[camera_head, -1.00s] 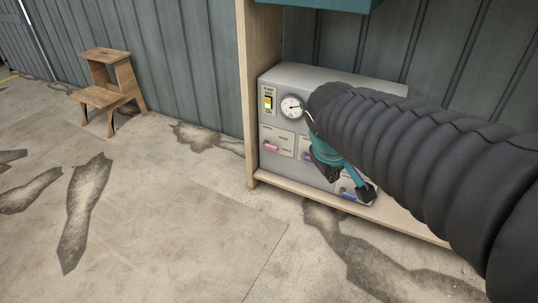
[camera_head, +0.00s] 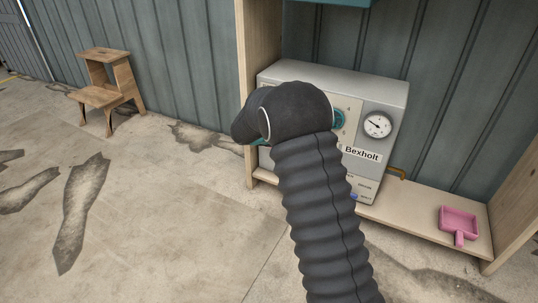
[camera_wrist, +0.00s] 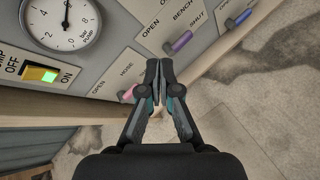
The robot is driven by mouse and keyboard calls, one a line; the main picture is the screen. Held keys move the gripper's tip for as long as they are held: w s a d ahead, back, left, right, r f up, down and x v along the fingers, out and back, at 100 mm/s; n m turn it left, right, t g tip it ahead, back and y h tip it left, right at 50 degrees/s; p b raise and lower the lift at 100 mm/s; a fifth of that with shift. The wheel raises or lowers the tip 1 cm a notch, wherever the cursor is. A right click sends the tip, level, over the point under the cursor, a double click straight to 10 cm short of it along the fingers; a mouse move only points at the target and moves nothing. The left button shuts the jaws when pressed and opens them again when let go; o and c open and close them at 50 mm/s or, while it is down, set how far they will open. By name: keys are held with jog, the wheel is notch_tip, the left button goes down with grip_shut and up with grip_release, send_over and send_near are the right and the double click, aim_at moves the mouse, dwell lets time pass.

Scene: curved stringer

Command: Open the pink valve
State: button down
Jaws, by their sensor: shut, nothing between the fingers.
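My gripper's fingers are together and hold nothing. I cannot tell whether the finger touches the handle. In the head view my arm hides the pink valve and the fingers. The grey valve box (camera_head: 335,80) stands on a wooden shelf.
A purple handle (camera_wrist: 180,42) and a blue handle (camera_wrist: 243,18) are on the same panel. A gauge (camera_wrist: 62,20) and a green-lit switch (camera_wrist: 40,73) are left. A pink dustpan (camera_head: 458,222) lies on the shelf. A wooden step stool (camera_head: 108,90) stands left.

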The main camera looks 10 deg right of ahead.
jog(key=w+a+f+n+t, duration=0.1)
jog(key=w+a+f+n, duration=0.2)
jog(key=f, duration=0.4)
jog(key=w+a+f+n+t, duration=0.1)
jog(key=w+a+f+n, duration=0.2)
jog(key=f, duration=0.4)
jog(key=w+a+f+n+t+y+b, duration=0.1)
jog(key=w+a+f+n+t, duration=0.1)
jog(key=f, duration=0.5)
jog(key=shift+w+a+f+n, duration=0.45)
jog(key=shift+w+n, duration=0.45)
jog(key=shift+w, duration=0.2)
jog(key=b+x, duration=0.1)
jog(key=x, duration=0.9)
jog(key=shift+r+p, duration=0.3)
jog(key=shift+r, duration=1.8)
